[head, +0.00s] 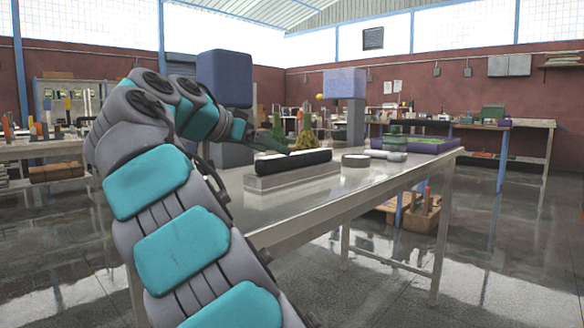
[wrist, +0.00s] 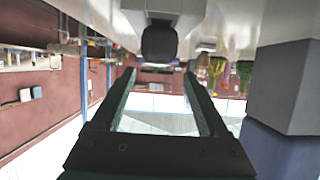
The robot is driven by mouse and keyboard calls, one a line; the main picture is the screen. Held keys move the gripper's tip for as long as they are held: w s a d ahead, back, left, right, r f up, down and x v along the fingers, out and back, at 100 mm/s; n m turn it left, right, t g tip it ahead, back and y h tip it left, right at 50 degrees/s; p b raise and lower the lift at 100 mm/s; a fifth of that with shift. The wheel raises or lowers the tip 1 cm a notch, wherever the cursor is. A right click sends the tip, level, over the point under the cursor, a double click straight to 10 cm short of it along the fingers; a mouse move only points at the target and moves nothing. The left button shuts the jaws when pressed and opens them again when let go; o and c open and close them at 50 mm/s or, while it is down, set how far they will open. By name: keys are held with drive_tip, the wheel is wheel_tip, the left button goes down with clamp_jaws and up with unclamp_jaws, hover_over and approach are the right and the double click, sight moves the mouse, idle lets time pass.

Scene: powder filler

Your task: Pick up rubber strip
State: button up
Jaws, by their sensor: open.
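The rubber strip appears to be the long black rounded bar (head: 293,161) lying on a grey block (head: 292,177) on the table in the head view. In the wrist view, which is upside down, its dark rounded end (wrist: 158,43) faces me, centred ahead of the finger gap. My gripper (head: 284,148) has dark green fingers and is just behind and above the strip's left part in the head view. The wrist view shows my gripper (wrist: 160,75) open, with nothing between the fingers. I cannot tell the exact distance from the fingertips to the strip.
The table (head: 310,208) also holds a white disc (head: 355,160), a white cylinder (head: 388,155), a green stack (head: 395,139) and a purple tray (head: 428,145) to the right. Small plants (head: 306,140) show behind the strip. A blue block (head: 225,78) stands high behind my arm.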

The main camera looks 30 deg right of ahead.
sight(292, 154)
drive_tip(key=x, duration=0.7)
drive_tip(key=shift+s+d+f, duration=0.1)
drive_tip(key=shift+d+f, duration=0.05)
drive_tip(key=shift+d, duration=0.2)
clamp_jaws()
idle(0.4)
